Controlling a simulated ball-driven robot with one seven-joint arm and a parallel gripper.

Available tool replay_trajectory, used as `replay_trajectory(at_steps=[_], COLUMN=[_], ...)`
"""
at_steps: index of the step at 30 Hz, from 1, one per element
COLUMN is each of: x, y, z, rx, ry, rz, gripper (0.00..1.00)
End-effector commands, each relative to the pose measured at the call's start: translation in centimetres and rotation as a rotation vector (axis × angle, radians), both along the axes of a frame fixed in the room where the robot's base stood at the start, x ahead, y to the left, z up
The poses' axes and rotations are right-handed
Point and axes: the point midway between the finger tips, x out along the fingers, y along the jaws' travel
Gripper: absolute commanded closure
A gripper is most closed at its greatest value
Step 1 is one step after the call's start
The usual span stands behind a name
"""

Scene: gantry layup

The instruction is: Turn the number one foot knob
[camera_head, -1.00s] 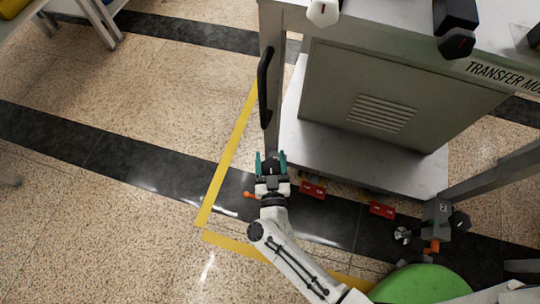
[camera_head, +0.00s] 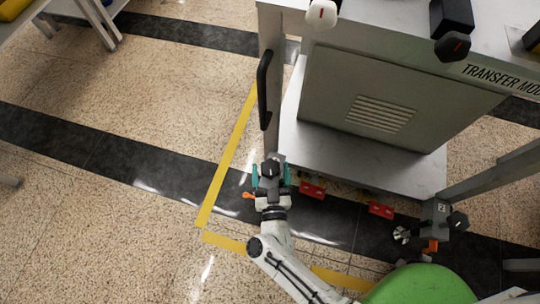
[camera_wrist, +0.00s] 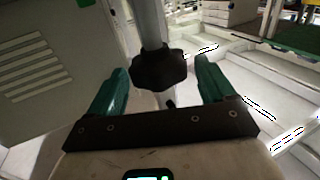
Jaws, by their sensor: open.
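A black lobed knob (camera_wrist: 160,68) sits on a grey post in the wrist view, framed by my two teal fingers. In the head view a dark knob (camera_head: 270,168) shows at the near left foot of the transfer cart (camera_head: 350,110); its number is not legible. My gripper (camera_head: 271,174) is open, with one finger on each side of the knob. In the wrist view my gripper (camera_wrist: 160,80) shows gaps between both fingers and the knob. The foot marked 2 (camera_head: 437,212) is at the right with its own black knob (camera_head: 459,221).
Red tags (camera_head: 312,190) lie along the cart's lower edge, with another (camera_head: 381,210) farther right. An orange lever (camera_head: 249,195) sticks out left of the gripper. A black handle (camera_head: 264,88) runs up the cart's left post. The floor (camera_head: 110,210) to the left is clear.

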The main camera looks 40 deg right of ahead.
Motion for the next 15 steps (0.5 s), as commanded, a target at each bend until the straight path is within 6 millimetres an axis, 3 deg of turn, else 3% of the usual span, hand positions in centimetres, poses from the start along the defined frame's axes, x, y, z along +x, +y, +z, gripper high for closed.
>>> replay_trajectory(at_steps=[6, 15], x=[-3.7, -6.2], y=[2.4, 4.0], z=[0.1, 0.0], rx=[0.002, 0.001], ry=[0.003, -0.001], rz=[0.001, 0.0], gripper=[0.17, 0.17])
